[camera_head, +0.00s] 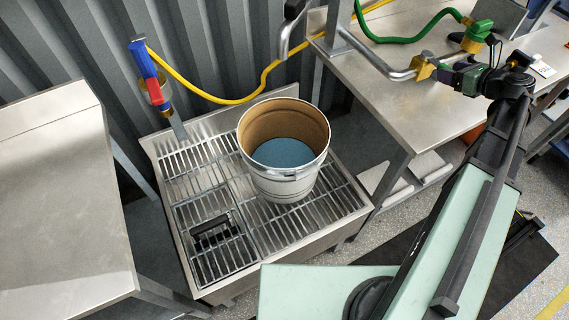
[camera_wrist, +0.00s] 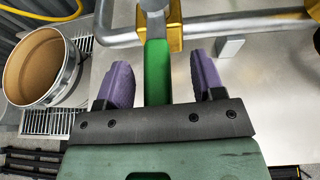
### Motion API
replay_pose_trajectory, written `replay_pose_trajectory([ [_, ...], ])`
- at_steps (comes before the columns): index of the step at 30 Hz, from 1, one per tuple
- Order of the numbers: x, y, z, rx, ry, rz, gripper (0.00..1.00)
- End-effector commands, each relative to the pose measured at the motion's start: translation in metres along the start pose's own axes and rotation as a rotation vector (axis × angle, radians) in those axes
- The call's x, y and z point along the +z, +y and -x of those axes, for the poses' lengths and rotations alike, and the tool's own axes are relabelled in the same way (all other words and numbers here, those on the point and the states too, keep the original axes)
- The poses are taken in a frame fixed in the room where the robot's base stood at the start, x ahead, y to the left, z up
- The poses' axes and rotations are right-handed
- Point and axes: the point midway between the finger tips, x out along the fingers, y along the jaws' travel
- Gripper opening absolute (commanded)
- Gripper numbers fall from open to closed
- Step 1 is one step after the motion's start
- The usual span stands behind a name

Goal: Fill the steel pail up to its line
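The steel pail (camera_head: 285,188) stands upright on a slatted grate, open at the top. Inside, its upper wall is tan and a flat blue surface (camera_head: 283,154) lies low down; I cannot make out a line. The pail also shows at the left of the wrist view (camera_wrist: 70,75). A steel pipe (camera_head: 375,58) on the bench carries a brass valve (camera_head: 425,66) with a green lever (camera_wrist: 157,75). My gripper (camera_wrist: 160,80) is open, its purple fingers on either side of the lever with gaps visible. It also shows in the head view (camera_head: 458,76).
A curved spout (camera_head: 286,40) hangs behind the pail; I see no stream. A red and blue hose nozzle (camera_head: 146,68) with a yellow hose (camera_head: 210,98) hangs at the left wall. A green hose (camera_head: 400,39) lies behind the valve. A steel table (camera_head: 60,200) stands left.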

Motion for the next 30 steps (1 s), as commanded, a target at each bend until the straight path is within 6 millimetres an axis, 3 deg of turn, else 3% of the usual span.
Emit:
replay_pose_trajectory([
  [16, 0.001, -0.001, 0.003, 0.0, 0.0, 0.001, 0.62],
  [30, 0.002, 0.0, 0.051, -0.001, 0.001, 0.001, 0.62],
])
